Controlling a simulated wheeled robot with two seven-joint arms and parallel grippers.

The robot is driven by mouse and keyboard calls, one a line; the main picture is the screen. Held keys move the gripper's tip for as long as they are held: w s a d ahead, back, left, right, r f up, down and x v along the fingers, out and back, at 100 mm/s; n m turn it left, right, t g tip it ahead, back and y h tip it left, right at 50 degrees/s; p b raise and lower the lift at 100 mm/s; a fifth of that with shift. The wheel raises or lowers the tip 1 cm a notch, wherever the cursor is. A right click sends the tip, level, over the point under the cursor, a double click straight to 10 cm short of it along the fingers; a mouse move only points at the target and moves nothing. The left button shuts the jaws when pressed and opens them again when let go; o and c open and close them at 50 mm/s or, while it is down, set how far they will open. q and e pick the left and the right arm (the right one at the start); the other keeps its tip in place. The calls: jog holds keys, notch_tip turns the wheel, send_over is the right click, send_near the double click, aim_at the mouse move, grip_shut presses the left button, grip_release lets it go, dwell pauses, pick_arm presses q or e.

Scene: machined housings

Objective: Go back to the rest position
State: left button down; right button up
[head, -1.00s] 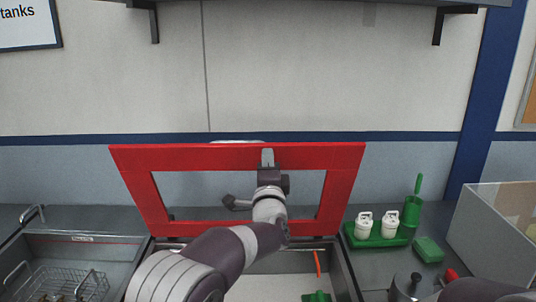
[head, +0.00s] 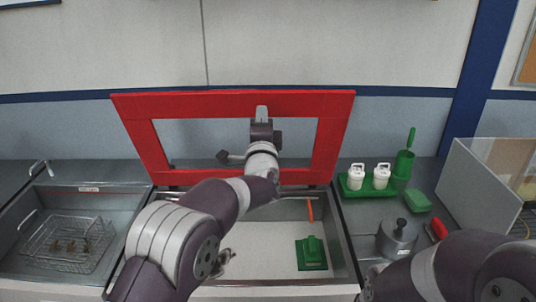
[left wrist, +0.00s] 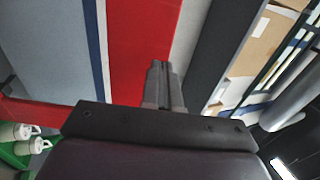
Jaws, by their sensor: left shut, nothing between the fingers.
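My left gripper (head: 262,114) is shut and empty. In the head view it is raised in front of the top bar of an upright red frame (head: 190,104), which stands open at the back of the middle basin (head: 343,240). In the left wrist view the closed fingers (left wrist: 163,75) point toward the red frame (left wrist: 140,40); I cannot tell whether they touch it. My right arm (head: 450,270) shows at the lower right of the head view, but its gripper is not visible.
The middle basin holds a green block (head: 311,253) and an orange stick (head: 310,210). The left basin holds a wire basket (head: 70,243). On the right counter stand a green tray (head: 368,190) with white bottles, a green sponge (head: 417,200), a metal lidded pot (head: 397,238) and a clear-walled box (head: 480,190).

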pick_arm(q)
jog(key=b+v, duration=0.3)
jog(key=v, duration=0.7)
jog(key=s+f+n+g+h, duration=0.1)
jog(key=s+f+n+g, duration=0.25)
jog(key=f, duration=0.35)
jog(key=s+f+n+g+h, duration=0.1)
jog(key=s+f+n+g, duration=0.1)
jog(key=f+g, duration=0.35)
jog(key=s+f+n+g+h, duration=0.1)
jog(key=s+f+n+g, duration=0.15)
jog(key=f, duration=0.65)
jog(key=s+a+f+n+g+y, duration=0.1)
jog(key=s+a+f+n+g, duration=0.2)
jog(key=s+a, duration=0.6)
jog(key=s+a+f+n+g+y, duration=0.2)
jog(key=s+a+n+g, duration=0.4)
jog(key=s+a, duration=0.3)
jog(key=shift+s+a+f+n, duration=0.2)
jog(key=shift+s+f+n, duration=0.35)
jog(key=shift+s, duration=1.2)
